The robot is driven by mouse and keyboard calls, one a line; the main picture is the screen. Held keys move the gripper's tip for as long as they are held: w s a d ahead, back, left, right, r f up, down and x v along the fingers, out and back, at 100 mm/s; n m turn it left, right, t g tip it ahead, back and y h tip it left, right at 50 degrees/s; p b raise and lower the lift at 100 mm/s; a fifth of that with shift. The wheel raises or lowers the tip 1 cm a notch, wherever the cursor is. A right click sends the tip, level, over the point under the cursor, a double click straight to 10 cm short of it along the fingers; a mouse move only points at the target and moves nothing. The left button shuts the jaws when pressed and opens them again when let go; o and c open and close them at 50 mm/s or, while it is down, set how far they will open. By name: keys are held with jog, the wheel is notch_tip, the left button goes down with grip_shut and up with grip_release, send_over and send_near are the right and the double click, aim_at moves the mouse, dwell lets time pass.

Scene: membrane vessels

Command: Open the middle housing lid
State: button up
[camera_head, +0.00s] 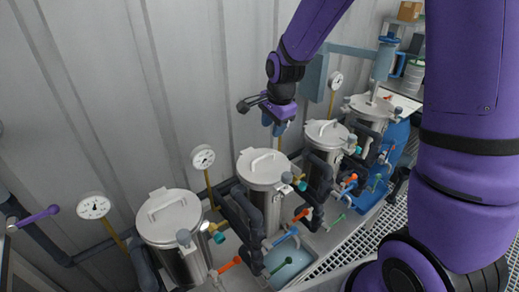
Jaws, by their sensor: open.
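Several steel housings stand in a row along the wall, each with a round lid and a bar handle on top. The nearest lid (168,216) is at lower left, and the second lid (262,169) is at the picture's centre. A third lid (326,134) and a far lid (371,106) are further right and back. All the lids look closed. My gripper (273,124) is open and empty, above and slightly behind the second lid, clear of it. Its fingertips are small and partly hidden by my wrist.
Pressure gauges (203,157) on yellow stems stand behind the housings. Dark pipes and valves with coloured handles (285,238) crowd the front. Metal grating (395,219) lies at right. My arm covers much of the right side.

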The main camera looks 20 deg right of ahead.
aim_at(267, 153)
jog(key=f, duration=0.3)
jog(key=w+f, duration=0.1)
jog(key=f, duration=0.3)
jog(key=w+f, duration=0.1)
jog(key=f, duration=0.2)
jog(key=shift+a+f, duration=0.25)
jog(key=shift+a, duration=0.05)
grip_shut()
